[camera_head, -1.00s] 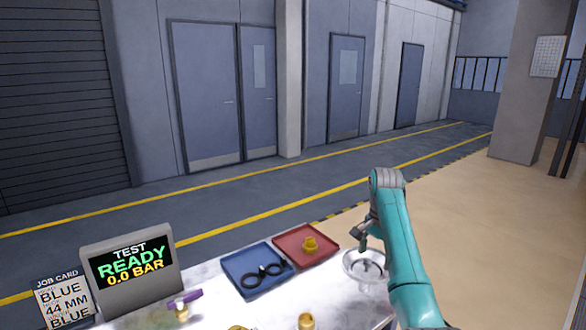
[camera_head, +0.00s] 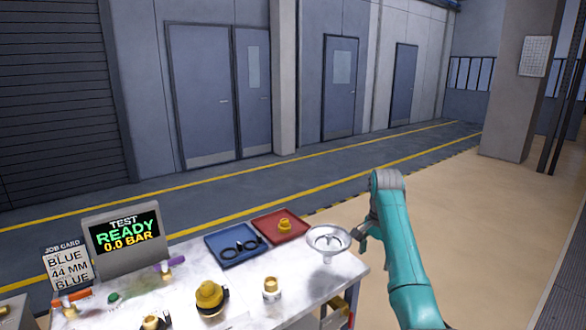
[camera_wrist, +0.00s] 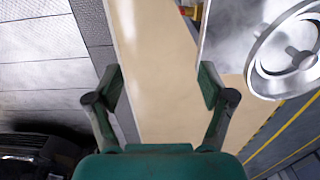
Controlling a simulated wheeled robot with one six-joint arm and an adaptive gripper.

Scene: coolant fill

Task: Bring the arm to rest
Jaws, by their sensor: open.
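My teal arm rises at the right of the head view. My gripper (camera_head: 362,240) hangs beyond the bench's right end, close to the round metal dish in the picture. The wrist view shows the gripper (camera_wrist: 159,86) with its two dark fingers wide apart. Nothing is between them; tan floor shows through the gap. The round metal dish (camera_head: 328,232) with a knob in its middle stands at the bench's right end. It also shows at the upper right of the wrist view (camera_wrist: 258,77), apart from the fingers.
The pale bench (camera_head: 215,283) carries a blue tray (camera_head: 224,256) with black rings, a red tray (camera_head: 266,224) with a yellow part, a yellow-capped fitting (camera_head: 209,296) and a brass-coloured piece (camera_head: 271,290). A test screen (camera_head: 124,235) reads READY. Tan floor (camera_head: 480,240) at right is clear.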

